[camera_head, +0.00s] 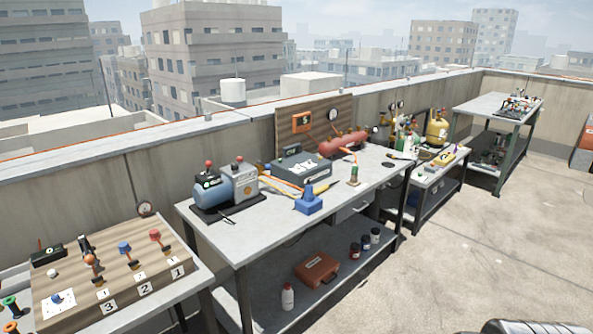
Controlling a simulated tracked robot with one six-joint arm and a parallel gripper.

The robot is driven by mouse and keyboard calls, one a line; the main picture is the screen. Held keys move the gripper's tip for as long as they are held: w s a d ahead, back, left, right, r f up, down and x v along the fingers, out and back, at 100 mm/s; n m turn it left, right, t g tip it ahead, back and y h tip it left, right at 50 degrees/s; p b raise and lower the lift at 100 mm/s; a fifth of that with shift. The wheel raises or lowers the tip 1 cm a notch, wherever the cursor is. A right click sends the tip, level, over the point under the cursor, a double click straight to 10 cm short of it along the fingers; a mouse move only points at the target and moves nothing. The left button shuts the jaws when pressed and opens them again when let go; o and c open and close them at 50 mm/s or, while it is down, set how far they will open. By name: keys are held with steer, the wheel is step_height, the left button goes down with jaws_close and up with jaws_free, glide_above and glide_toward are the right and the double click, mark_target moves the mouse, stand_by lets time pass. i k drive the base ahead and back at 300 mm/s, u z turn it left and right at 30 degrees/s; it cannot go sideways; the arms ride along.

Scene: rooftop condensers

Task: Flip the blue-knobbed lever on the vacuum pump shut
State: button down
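A machine that looks like the vacuum pump (212,190), with a blue-grey cylinder and a grey box, stands on a black base on the middle workbench (240,243). Small reddish knobs stick up from its top; I cannot make out a blue knob on it. A blue-knobbed lever (124,247) stands on a wooden board (75,290) at the lower left, between a red-knobbed lever (155,236) and an orange-knobbed lever (90,261). Whether any lever is open or shut is too small to tell. My gripper is not in view.
A blue vise-like block (308,204), a dark case (300,170) and a red tank (343,144) share the middle workbench. A brown case (317,269) and bottles sit on its lower shelf. More benches stand at the right. The concrete floor (470,265) in front is clear.

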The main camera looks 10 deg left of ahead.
mark_target(268, 167)
steer(key=z, duration=0.75)
steer(key=i, duration=1.9)
steer(key=u, duration=1.85)
